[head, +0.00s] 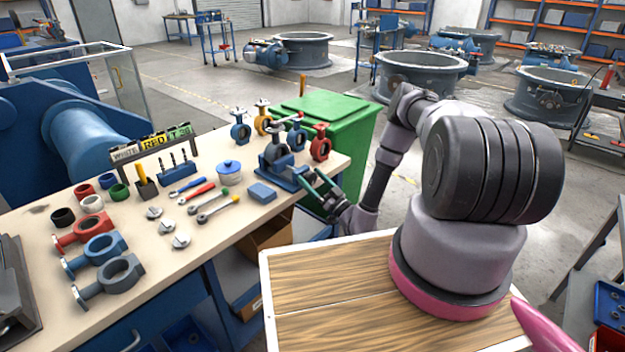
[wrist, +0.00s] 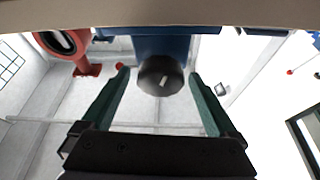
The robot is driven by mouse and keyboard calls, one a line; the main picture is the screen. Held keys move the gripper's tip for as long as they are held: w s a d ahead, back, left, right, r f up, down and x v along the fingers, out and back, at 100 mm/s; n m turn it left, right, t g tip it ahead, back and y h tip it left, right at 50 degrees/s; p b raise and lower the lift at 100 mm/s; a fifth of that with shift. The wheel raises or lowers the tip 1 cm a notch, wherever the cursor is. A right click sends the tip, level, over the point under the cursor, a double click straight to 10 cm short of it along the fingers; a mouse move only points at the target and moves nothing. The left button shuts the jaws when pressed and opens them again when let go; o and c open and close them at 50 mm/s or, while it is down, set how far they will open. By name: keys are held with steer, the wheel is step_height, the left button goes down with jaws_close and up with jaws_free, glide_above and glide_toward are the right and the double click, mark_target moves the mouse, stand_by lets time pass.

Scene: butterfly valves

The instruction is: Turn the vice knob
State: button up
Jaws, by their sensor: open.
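The blue vice (head: 270,178) stands at the right end of the workbench, with a grey-blue valve part (head: 276,150) at it. In the wrist view the vice body (wrist: 160,42) fills the top middle. Its round dark knob (wrist: 152,78), with a light mark on its face, points toward the camera. My gripper (wrist: 159,76) is open, one green finger on each side of the knob. Gaps show between knob and fingers, the left one seeming a little narrower. In the head view my gripper (head: 316,184) is at the vice's right side; the knob cannot be made out there.
The workbench (head: 130,310) carries tools (head: 200,191), a blue block (head: 262,193) and several valve bodies (head: 108,276). Coloured butterfly valves, one red (head: 320,142), stand close behind the vice. A green bin (head: 345,125) is behind my forearm.

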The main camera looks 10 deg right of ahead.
steer(key=c, duration=1.4)
steer(key=shift+n, duration=0.5)
